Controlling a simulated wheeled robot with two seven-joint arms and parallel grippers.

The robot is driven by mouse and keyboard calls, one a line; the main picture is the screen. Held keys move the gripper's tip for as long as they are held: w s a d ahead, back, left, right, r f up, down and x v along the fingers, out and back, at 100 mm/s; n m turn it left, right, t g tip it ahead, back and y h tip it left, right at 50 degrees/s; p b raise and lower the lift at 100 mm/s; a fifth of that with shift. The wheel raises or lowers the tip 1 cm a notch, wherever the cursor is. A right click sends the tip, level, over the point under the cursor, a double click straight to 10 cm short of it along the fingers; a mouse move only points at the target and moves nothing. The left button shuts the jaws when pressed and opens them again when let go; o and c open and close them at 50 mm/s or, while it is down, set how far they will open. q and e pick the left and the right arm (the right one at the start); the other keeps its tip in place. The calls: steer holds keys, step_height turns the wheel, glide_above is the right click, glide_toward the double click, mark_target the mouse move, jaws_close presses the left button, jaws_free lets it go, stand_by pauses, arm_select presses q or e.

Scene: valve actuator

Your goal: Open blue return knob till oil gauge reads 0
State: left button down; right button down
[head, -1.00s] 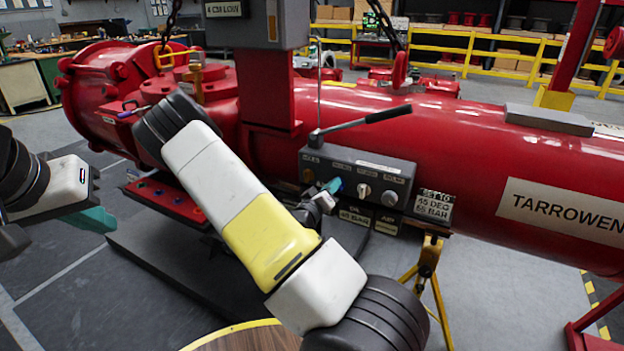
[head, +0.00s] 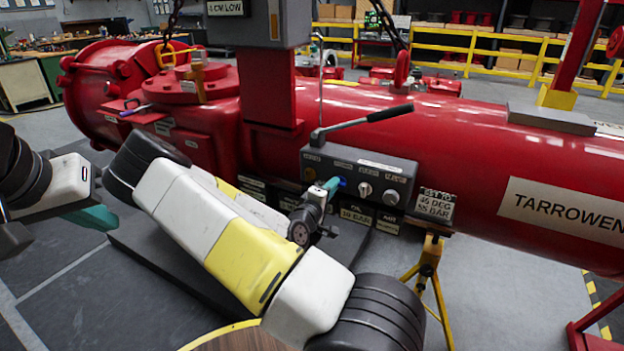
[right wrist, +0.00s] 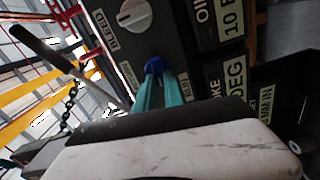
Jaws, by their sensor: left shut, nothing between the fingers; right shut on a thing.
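The blue return knob (head: 342,182) is on the front of the grey control box (head: 400,168), mostly hidden by gripper fingers in the head view. In the right wrist view the blue knob (right wrist: 153,66) shows at the tips of teal fingers. My right gripper (head: 332,185) is shut on it; the fingers also show in the right wrist view (right wrist: 160,88). My left gripper (head: 98,218) is shut and empty at the left, well away from the box.
A black-handled lever (head: 388,113) rises above the box. The large red cylinder (head: 470,160) is behind it, and a yellow stand (head: 428,272) is below.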

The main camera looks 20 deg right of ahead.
stand_by(0.5)
steer(key=c, duration=1.4)
jaws_free()
steer(key=shift+c, duration=0.2)
steer(key=shift+a, duration=0.1)
